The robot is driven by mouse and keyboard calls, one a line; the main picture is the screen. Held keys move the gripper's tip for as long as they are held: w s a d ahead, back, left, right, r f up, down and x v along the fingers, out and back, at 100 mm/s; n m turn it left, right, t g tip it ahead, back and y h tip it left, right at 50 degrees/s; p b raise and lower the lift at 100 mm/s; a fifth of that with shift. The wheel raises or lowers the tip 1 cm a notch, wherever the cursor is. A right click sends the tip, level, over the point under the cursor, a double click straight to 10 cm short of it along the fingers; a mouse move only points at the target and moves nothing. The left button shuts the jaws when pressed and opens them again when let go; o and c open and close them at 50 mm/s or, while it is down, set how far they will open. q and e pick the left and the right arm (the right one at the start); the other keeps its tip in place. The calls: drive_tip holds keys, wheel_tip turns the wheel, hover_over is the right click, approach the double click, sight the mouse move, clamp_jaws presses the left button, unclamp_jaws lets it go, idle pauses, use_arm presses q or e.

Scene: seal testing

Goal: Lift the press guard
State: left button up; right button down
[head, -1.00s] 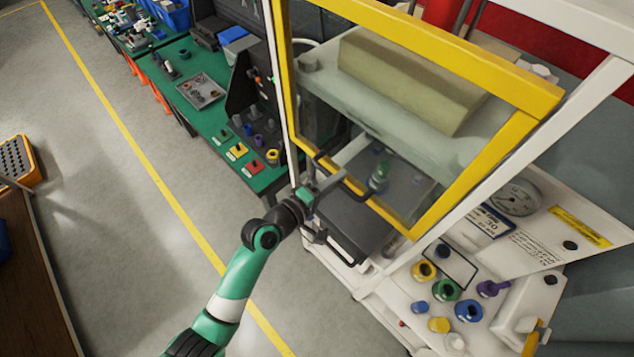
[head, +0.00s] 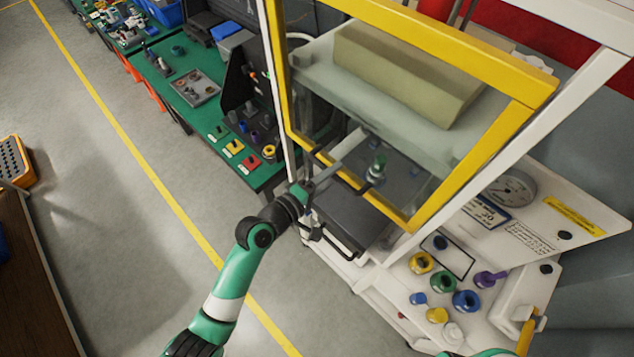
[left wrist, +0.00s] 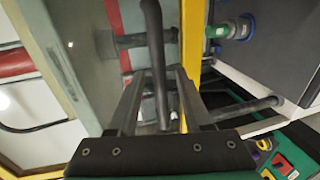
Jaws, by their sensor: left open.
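The press guard (head: 405,219) is a yellow frame with a clear panel, standing in front of the white press. Its black bar handle (head: 350,182) sits along the lower yellow edge. My left gripper (head: 325,204) is at this handle, in front of the guard. In the left wrist view the dark handle bar (left wrist: 153,45) runs between the two open fingers of my left gripper (left wrist: 160,88), with gaps beside it. The yellow guard edge (left wrist: 192,40) is just beyond. Whether a finger touches the bar is unclear.
A green-topped part (head: 377,168) stands on the dark plate behind the guard. A black bar (head: 343,250) lies low at the press front. Coloured ring parts (head: 443,282) and a gauge (head: 513,187) are to the right. A green bench (head: 180,75) is at the left.

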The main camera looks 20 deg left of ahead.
use_arm(q)
drive_tip(key=v, duration=1)
drive_tip(key=shift+s+a, duration=0.15)
drive_tip(key=shift+s, duration=0.15)
